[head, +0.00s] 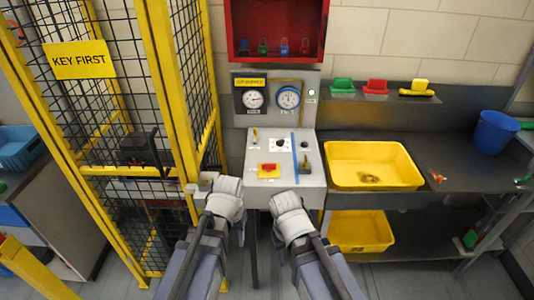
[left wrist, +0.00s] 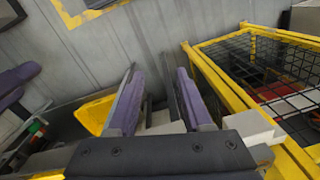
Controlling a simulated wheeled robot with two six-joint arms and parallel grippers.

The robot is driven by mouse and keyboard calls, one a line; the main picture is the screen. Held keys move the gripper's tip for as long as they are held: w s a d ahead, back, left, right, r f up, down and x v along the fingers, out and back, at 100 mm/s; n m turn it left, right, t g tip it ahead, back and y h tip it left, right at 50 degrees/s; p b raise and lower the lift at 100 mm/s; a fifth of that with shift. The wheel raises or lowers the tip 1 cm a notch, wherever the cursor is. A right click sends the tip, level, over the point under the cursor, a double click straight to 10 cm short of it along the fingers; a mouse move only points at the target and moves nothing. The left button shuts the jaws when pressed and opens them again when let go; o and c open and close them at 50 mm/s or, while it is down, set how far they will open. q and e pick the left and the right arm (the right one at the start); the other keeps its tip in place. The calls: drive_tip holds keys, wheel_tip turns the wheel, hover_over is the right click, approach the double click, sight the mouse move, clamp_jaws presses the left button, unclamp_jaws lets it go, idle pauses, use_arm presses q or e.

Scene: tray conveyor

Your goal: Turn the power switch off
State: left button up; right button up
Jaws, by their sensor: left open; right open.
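The control console (head: 258,150) stands in the middle of the head view with a sloping top panel. The panel carries a small lever (head: 255,134), a black knob (head: 281,144), a red handle (head: 268,167) on a yellow plate, and small dark controls at the right. The labels are too small to read, so I cannot tell which is the power switch. My left gripper (head: 224,200) is at the console's front left, apart from the controls. In the left wrist view my left gripper (left wrist: 157,78) is open and empty. My right gripper (head: 288,208) is open at the front edge.
Two gauges (head: 255,98) stand behind the panel, below a red padlock cabinet (head: 232,50). A yellow mesh fence (head: 165,90) is close on the left. A yellow bin (head: 345,177) and a blue bucket (head: 493,132) stand on the bench at right.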

use_arm(q)
drive_tip(key=w+a+r+m+p, duration=0.1)
drive_tip(key=w+r+m+p, duration=0.1)
drive_tip(key=w+r+p, duration=0.55)
drive_tip(key=m, duration=1.3)
hover_over(269, 164)
drive_tip(key=shift+s+a+r+b, duration=0.2)
drive_tip(key=shift+a+r+b, duration=0.05)
drive_tip(key=shift+a+b, duration=0.1)
drive_tip(key=shift+w+d, duration=0.25)
drive_tip(key=shift+d, duration=0.15)
drive_tip(key=shift+s, duration=0.1)
use_arm(e)
wheel_tip(269, 164, up, 8)
drive_tip(key=shift+w+a, duration=0.15)
drive_tip(key=shift+w, duration=0.1)
use_arm(q)
drive_tip(key=shift+f, duration=0.1)
use_arm(e)
drive_tip(key=shift+f, duration=0.1)
use_arm(q)
wheel_tip(269, 164, down, 8)
drive_tip(key=b, duration=0.8)
use_arm(e)
wheel_tip(269, 164, down, 8)
drive_tip(key=shift+r, duration=0.2)
use_arm(q)
drive_tip(key=shift+r, duration=0.2)
